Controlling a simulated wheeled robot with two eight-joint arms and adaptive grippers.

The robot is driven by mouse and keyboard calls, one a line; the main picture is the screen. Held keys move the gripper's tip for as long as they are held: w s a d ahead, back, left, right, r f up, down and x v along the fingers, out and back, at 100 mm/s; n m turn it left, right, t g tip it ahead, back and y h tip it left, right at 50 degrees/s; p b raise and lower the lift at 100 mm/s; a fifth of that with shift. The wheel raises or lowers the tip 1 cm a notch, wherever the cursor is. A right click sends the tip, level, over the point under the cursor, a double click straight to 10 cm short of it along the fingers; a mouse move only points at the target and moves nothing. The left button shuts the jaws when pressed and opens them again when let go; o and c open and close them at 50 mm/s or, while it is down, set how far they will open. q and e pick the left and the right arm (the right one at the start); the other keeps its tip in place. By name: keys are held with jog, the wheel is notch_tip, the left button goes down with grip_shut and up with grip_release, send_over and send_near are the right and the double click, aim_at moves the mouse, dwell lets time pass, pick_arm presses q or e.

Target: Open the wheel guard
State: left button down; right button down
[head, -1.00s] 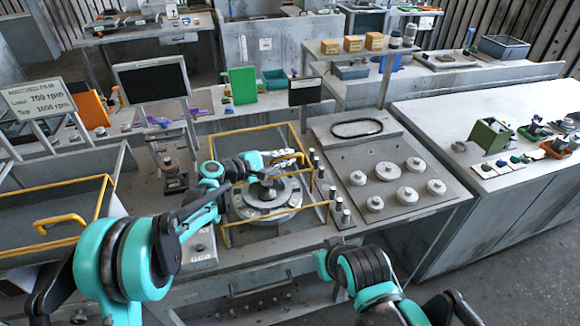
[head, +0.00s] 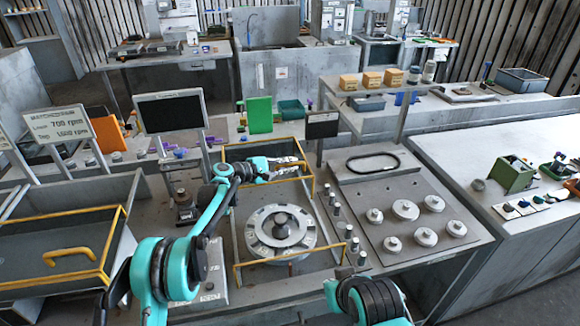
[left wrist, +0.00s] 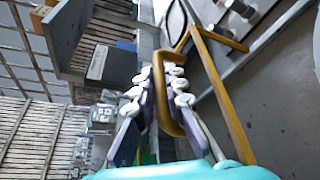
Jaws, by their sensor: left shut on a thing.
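The wheel guard (head: 266,138) is a yellow-edged frame around the round grey wheel (head: 257,238) on the middle bench. My left gripper (head: 292,168) is over the far part of this frame, behind the wheel's hub. In the left wrist view, my left gripper (left wrist: 163,92) has its pale, knobbed fingers on both sides of a yellow looped handle (left wrist: 164,118) and is shut on it. Yellow bars run off from the handle there. The wheel and its hub show clear of the arm. My right gripper is outside the views; only part of the right arm shows at the bottom.
Small posts (head: 334,208) stand right of the frame. A panel with several round knobs (head: 405,209) is farther right. A yellow-rimmed bin with its own handle (head: 70,256) is at left. A dark screen (head: 168,112) and a green board (head: 259,115) stand behind.

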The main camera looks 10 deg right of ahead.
pick_arm(q)
jog(key=shift+w+a+r, duration=0.1)
jog(key=shift+w, duration=0.1)
jog(key=c, duration=1.9)
grip_release()
jog(key=shift+c, duration=0.2)
jog(key=o, duration=0.4)
jog(key=shift+w, duration=0.15)
jog(key=shift+c, duration=0.2)
jog(key=v, duration=1.2)
